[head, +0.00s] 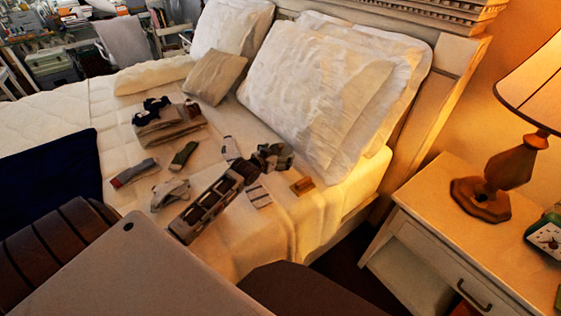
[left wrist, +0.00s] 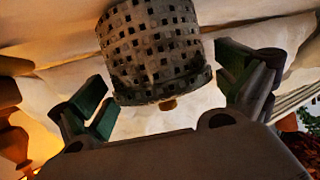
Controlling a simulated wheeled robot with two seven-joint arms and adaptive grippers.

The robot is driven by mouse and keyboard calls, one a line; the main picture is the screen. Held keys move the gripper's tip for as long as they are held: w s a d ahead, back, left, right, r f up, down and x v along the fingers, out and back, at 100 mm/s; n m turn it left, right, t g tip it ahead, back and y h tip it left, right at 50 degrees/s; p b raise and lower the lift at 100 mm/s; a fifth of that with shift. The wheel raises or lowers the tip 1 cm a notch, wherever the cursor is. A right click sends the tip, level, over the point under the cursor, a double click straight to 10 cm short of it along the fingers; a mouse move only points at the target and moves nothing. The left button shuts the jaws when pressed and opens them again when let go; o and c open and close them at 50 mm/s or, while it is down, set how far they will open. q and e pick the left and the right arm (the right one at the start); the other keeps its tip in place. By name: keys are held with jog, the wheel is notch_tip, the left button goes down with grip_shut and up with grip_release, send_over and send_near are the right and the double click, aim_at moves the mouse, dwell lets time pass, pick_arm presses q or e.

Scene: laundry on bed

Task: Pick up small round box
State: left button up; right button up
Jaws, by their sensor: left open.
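My left gripper (left wrist: 165,82) is open in the left wrist view, with green pads on its two fingers. A dark grey round box (left wrist: 155,42) with rows of square holes shows beyond and between the fingers, apart from both of them. A small gold-brown piece (left wrist: 168,104) shows at its lower edge. In the head view, a small orange-brown box (head: 302,186) lies on the bed's near edge below the pillows. I cannot tell whether it is the gold-brown piece. My left fingers are not clear in the head view. My right gripper is not in view.
The bed (head: 100,105) holds socks (head: 170,193), folded clothes (head: 168,123) and a long grey compartmented tray (head: 207,205). Large pillows (head: 315,90) lean on the headboard. A nightstand (head: 455,215) with a lamp (head: 510,165) and green clock (head: 547,237) stands right.

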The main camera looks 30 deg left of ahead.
pick_arm(q)
jog(key=shift+x, duration=1)
jog(key=shift+s, duration=0.1)
jog(key=shift+c, duration=0.4)
jog(key=c, duration=0.7)
